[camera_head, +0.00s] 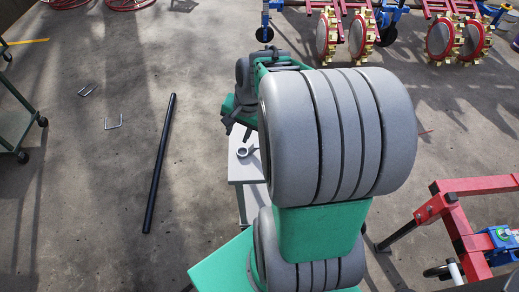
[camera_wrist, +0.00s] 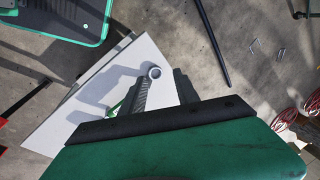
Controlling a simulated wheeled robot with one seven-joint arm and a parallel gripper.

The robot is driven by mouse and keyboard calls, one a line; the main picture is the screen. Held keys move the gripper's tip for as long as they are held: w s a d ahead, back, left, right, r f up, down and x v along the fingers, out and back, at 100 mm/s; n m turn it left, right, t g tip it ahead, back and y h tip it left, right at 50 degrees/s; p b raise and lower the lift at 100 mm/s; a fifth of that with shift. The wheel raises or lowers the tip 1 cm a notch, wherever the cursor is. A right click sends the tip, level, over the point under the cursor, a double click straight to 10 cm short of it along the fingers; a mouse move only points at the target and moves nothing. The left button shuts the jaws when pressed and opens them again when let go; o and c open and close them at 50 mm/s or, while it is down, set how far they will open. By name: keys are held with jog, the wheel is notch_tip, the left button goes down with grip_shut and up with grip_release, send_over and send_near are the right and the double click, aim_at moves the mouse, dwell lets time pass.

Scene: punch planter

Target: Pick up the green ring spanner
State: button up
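A thin green piece (camera_wrist: 117,108), which looks like the green ring spanner, lies on the white tabletop (camera_wrist: 58,128) in the wrist view. Part of it is hidden behind my left finger, so its full shape cannot be told. A small grey-white ring (camera_wrist: 154,72) lies close to the fingertips; whether it joins the green piece is hidden. The ring also shows in the head view (camera_head: 243,152). My gripper (camera_wrist: 163,76) is open over the table, with two dark fingers apart and nothing seen between them. In the head view my gripper (camera_head: 237,123) is above the table's far end.
A long black bar (camera_head: 160,163) lies on the concrete floor left of the table. A red frame (camera_head: 455,215) stands at the right, and machinery with round discs (camera_head: 362,37) stands at the back.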

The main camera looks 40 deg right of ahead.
jog(key=s+d+f+m+t+y+b, duration=0.1)
jog(key=s+d+f+m, duration=0.1)
jog(key=d+f+m, duration=0.5)
jog(key=s+d+f+m+t, duration=0.1)
jog(key=d+f+m, duration=0.4)
jog(key=d, duration=0.4)
jog(key=shift+m, duration=0.5)
jog(key=x, duration=0.6)
jog(key=shift+f, duration=0.4)
jog(key=shift+w+f, duration=0.1)
jog(key=shift+f, duration=0.1)
jog(key=shift+c, duration=0.6)
grip_shut()
